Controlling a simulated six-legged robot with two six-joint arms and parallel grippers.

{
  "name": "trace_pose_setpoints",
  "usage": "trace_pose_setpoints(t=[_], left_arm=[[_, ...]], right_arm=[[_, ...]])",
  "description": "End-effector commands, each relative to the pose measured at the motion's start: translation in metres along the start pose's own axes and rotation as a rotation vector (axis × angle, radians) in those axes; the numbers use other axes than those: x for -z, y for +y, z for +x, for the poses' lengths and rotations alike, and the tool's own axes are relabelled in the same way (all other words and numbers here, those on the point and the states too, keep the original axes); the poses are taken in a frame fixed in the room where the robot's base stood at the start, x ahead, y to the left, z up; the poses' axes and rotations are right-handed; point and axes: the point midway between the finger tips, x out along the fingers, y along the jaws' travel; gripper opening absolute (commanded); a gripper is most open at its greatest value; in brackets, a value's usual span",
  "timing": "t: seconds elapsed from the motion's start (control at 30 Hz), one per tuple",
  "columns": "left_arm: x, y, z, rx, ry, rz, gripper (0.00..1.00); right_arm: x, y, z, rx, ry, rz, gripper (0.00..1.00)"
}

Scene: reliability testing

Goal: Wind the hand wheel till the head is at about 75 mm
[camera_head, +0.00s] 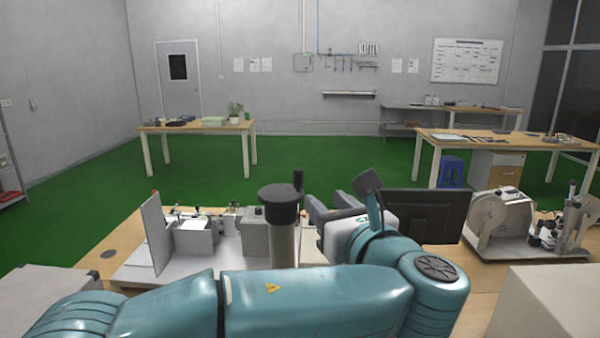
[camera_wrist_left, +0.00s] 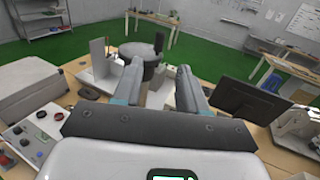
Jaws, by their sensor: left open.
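The hand wheel (camera_head: 281,194) is a dark round disc on top of a pale upright column, with a dark crank knob (camera_head: 298,180) standing up at its right rim. In the left wrist view the wheel (camera_wrist_left: 138,50) and its knob (camera_wrist_left: 159,42) lie beyond the fingertips. My left gripper (camera_head: 325,204) is just right of the wheel in the head view, with its fingers apart. In the left wrist view the gap between its fingers (camera_wrist_left: 159,72) is empty. No readable height scale shows. My right gripper is in neither view.
A bench fixture with an upright grey plate (camera_head: 157,232) stands left of the wheel. A dark monitor (camera_head: 425,216) and a machine with reels (camera_head: 505,222) stand to the right. A grey case (camera_wrist_left: 32,88) and a button panel (camera_wrist_left: 32,135) are at left in the wrist view.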

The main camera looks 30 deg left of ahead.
Motion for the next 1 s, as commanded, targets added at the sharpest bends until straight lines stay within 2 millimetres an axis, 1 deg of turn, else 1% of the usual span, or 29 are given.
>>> trace_pose_setpoints(t=[0.03, 0.3, 0.4, 0.5, 0.6, 0.7, 1.0], left_arm=[[-0.002, 0.002, 0.013, -0.007, 0.002, 0.001, 0.42], [-0.002, 0.004, 0.079, -0.008, 0.003, 0.002, 0.42], [-0.002, 0.003, 0.101, -0.007, 0.002, 0.002, 0.42], [-0.001, 0.002, 0.118, -0.006, 0.003, 0.002, 0.42], [-0.001, 0.001, 0.130, -0.005, 0.002, 0.001, 0.42], [0.001, 0.000, 0.137, -0.004, 0.003, 0.001, 0.42], [0.001, -0.001, 0.139, -0.003, 0.002, 0.000, 0.42]], right_arm=[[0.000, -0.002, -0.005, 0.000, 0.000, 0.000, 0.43], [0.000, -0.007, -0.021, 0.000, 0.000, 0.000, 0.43], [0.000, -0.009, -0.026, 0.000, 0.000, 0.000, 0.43], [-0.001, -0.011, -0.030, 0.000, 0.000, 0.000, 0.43], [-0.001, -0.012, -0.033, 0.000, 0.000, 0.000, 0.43], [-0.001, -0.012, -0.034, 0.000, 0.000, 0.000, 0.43], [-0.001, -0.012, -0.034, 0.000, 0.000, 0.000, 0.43]])
